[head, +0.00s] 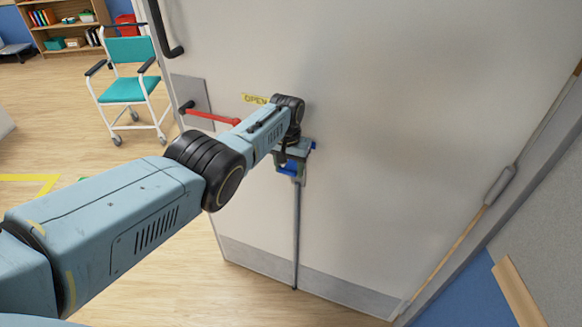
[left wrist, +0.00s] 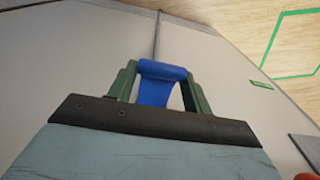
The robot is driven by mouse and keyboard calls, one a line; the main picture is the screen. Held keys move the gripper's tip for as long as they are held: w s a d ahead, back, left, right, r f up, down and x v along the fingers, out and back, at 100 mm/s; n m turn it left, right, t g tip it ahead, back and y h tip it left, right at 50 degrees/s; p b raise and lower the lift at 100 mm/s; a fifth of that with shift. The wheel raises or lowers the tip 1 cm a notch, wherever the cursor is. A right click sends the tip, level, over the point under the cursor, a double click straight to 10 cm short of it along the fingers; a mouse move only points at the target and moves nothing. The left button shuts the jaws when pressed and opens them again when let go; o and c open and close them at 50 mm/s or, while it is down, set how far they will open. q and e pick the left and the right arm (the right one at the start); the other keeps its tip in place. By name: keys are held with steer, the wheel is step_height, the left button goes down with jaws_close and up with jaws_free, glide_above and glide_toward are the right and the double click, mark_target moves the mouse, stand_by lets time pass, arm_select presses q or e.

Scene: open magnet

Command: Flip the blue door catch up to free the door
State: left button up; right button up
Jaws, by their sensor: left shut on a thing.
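The blue door catch (left wrist: 160,82) shows in the left wrist view between the green fingers of my left gripper (left wrist: 156,95), which is shut on it. In the head view the catch (head: 289,168) is partly hidden by my left gripper (head: 296,165) and wrist. A thin grey rod (head: 296,235) runs from the catch down the door to its lower edge. The pale grey door (head: 400,140) stands ajar, with floor visible past its left edge. My right gripper is not in view.
A red lever (head: 212,117) and a yellow OPEN label (head: 254,99) are on the door left of the catch. A black pull handle (head: 165,35) is higher up. A teal wheeled chair (head: 130,85) and a bookshelf (head: 70,35) stand beyond. Wooden floor lies at left.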

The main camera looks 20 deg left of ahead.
mark_target(288, 170)
arm_select(q)
steer(key=o, duration=1.3)
steer(key=shift+w, duration=0.1)
steer(key=shift+r, duration=0.1)
steer(key=shift+r+p, duration=0.3)
steer(key=r+p, duration=0.1)
steer(key=r, duration=0.1)
steer(key=r+p, duration=0.2)
steer(key=r, duration=0.1)
steer(key=shift+s+r, duration=0.2)
steer(key=shift+r, duration=0.1)
step_height(288, 170, up, 7)
steer(key=shift+s, duration=0.3)
